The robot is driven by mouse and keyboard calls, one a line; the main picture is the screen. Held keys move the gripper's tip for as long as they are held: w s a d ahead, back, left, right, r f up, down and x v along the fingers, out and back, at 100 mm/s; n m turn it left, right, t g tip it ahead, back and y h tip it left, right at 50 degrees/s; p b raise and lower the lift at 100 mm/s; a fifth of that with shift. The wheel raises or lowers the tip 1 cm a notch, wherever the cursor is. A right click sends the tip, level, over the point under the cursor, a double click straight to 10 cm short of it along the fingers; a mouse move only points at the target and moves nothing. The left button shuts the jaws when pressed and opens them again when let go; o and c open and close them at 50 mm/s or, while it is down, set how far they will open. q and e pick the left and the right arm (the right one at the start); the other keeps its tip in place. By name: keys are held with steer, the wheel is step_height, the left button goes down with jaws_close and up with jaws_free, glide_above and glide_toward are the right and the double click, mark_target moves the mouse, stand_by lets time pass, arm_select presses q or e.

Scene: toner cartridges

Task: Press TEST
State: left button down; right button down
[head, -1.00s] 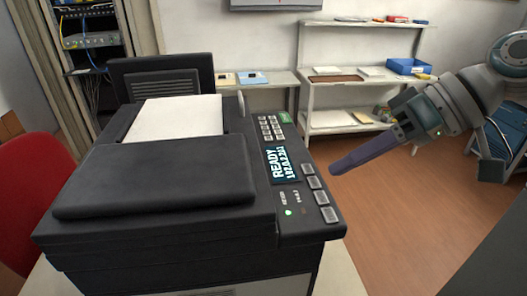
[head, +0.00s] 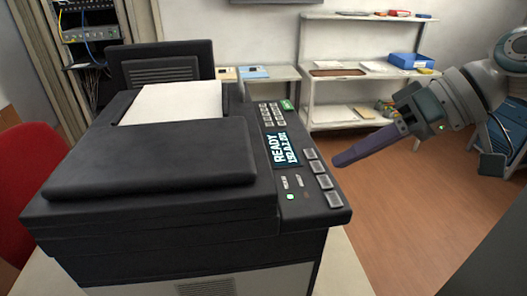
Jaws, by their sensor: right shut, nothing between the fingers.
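A dark printer (head: 150,170) stands on a pale table, with its control panel on the right side of its top. The panel has a display (head: 281,150) reading READY, a keypad (head: 270,115), a green button (head: 287,105) at the far end and several grey buttons (head: 322,181) in a column. Button labels are too small to read. A green light (head: 290,197) is lit near the front. My right gripper (head: 338,161) is shut and empty, its purple fingers pointing left, just right of the grey buttons and apart from them. My left gripper is out of view.
White paper (head: 175,103) lies in the printer's top tray. A red chair (head: 30,185) is at the left. Shelves (head: 365,72) with a blue bin (head: 410,61) stand at the back. A rack (head: 90,35) is at the back left. Floor at the right is clear.

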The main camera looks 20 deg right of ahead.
mark_target(341, 201)
step_height(341, 201, down, 5)
steer(key=b, duration=0.3)
steer(key=shift+r, duration=0.1)
stand_by(0.8)
stand_by(0.9)
steer(key=shift+f+b, duration=0.45)
